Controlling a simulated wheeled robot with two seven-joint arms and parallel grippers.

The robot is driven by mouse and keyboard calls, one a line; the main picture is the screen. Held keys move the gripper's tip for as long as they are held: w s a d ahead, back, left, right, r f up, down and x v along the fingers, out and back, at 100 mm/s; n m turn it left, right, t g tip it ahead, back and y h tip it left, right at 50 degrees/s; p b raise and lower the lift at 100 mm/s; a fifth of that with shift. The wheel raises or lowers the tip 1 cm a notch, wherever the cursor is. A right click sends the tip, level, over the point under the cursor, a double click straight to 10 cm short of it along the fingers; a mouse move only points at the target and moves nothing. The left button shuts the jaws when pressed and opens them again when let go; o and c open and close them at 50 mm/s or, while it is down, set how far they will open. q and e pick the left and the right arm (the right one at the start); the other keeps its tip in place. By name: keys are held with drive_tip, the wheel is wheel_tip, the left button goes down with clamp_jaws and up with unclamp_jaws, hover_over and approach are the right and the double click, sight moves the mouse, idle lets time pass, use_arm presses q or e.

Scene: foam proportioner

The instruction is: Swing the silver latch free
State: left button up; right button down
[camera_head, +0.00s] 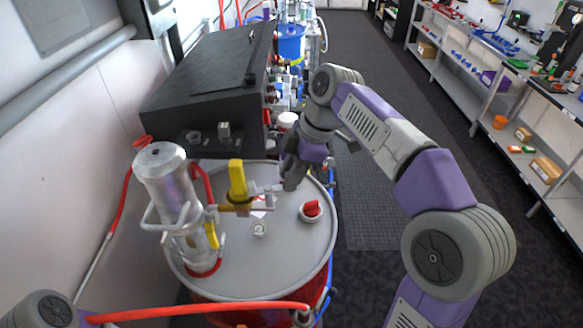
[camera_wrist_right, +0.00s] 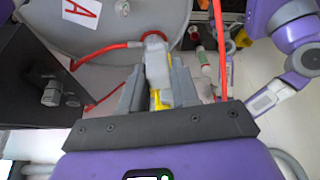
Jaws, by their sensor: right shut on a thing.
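The silver latch (camera_head: 266,189) is a small pale metal lever on the coupling beside the yellow handle (camera_head: 237,180), above the drum lid. In the right wrist view the silver latch (camera_wrist_right: 157,66) lies between the fingers, with some yellow below it. My right gripper (camera_head: 282,186) reaches in from the right over the drum. In its wrist view the right gripper (camera_wrist_right: 159,88) is shut on the silver latch. The fingers hide part of the latch, so its exact angle is hard to tell. My left gripper is out of view; only part of that arm shows at lower left.
The drum (camera_head: 293,262) has a grey lid with a red-capped bung (camera_head: 311,210). A silver pump cylinder (camera_head: 170,185) stands on its left. A black box (camera_head: 205,85) stands behind it. Red hoses (camera_head: 210,311) cross in front and left. Open floor lies right, before shelves (camera_head: 500,125).

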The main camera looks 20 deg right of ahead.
drive_tip(key=shift+w+a+n+g+h+p, duration=0.2)
drive_tip(key=shift+w+n+g+p, duration=0.5)
drive_tip(key=shift+n+p, duration=1.25)
drive_tip(key=shift+w+a+n+g+h+p, duration=0.15)
drive_tip(key=shift+w+n+g+p, duration=0.6)
drive_tip(key=shift+n+p, duration=1.25)
drive_tip(key=shift+w+a+n+g+h+p, duration=0.2)
drive_tip(key=shift+w+n+g+p, duration=0.5)
drive_tip(key=shift+n+p, duration=1.25)
drive_tip(key=shift+w+m+p, duration=0.15)
drive_tip(key=shift+m+p, duration=0.15)
drive_tip(key=c, duration=0.9)
unclamp_jaws()
drive_tip(key=p+v, duration=0.1)
drive_tip(key=v, duration=0.6)
drive_tip(key=shift+r, duration=0.25)
